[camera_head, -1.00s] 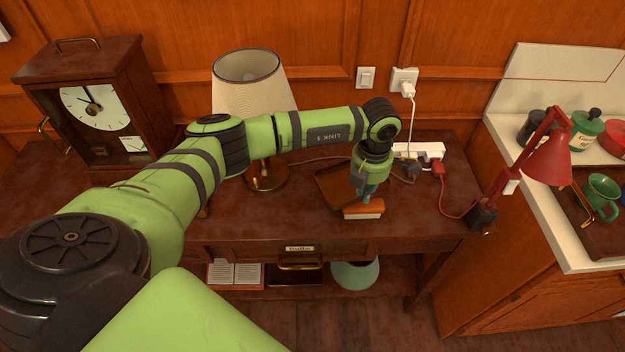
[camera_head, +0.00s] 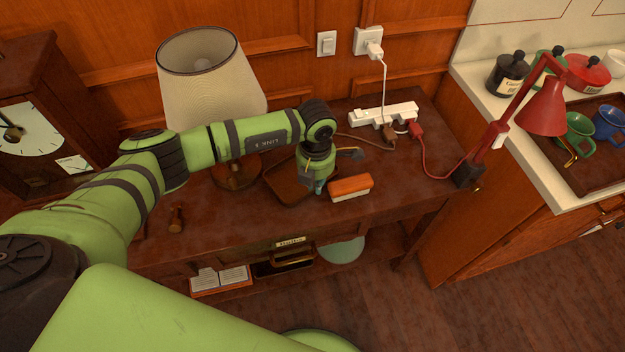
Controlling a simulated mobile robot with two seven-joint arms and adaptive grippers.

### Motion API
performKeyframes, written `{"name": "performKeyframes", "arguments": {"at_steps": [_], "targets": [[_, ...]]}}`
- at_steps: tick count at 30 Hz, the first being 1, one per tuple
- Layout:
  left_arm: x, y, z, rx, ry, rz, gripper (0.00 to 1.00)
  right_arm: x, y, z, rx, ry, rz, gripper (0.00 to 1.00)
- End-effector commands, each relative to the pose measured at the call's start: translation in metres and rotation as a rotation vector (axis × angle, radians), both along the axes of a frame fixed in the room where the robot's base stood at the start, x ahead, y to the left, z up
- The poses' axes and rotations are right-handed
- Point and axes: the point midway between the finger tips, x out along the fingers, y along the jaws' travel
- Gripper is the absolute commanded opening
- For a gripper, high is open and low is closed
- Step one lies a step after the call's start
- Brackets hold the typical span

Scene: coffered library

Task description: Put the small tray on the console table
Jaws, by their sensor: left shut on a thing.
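The small tray (camera_head: 284,190) is dark brown and shallow. It is at the middle of the console table (camera_head: 235,225), right of the lamp's base, and looks flat on or just above the top. My left gripper (camera_head: 318,188) points down at the tray's right edge and is shut on it. The gripper and wrist hide part of that edge, and the fingertips are small in this view. My right gripper is not in view.
An orange-and-white brush-like block (camera_head: 350,188) lies just right of the gripper. A lamp (camera_head: 210,85) stands behind left, and a small wooden object (camera_head: 177,219) lies front left. A power strip (camera_head: 384,115) and red desk lamp (camera_head: 543,108) are to the right. Bare tabletop shows at front.

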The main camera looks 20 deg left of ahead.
Motion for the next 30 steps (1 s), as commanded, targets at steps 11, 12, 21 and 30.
{"name": "performKeyframes", "arguments": {"at_steps": [11,12,21,30], "targets": [[0.000,0.001,-0.005,0.001,0.001,-0.001,0.32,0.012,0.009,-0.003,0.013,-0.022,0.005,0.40],[0.000,0.001,-0.005,0.001,0.001,-0.001,0.32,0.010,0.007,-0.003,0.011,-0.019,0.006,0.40],[0.000,0.001,0.000,0.001,0.001,-0.001,0.32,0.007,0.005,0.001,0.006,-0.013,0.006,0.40],[0.002,0.001,0.049,-0.002,-0.006,-0.004,0.32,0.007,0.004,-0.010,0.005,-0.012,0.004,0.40]]}}
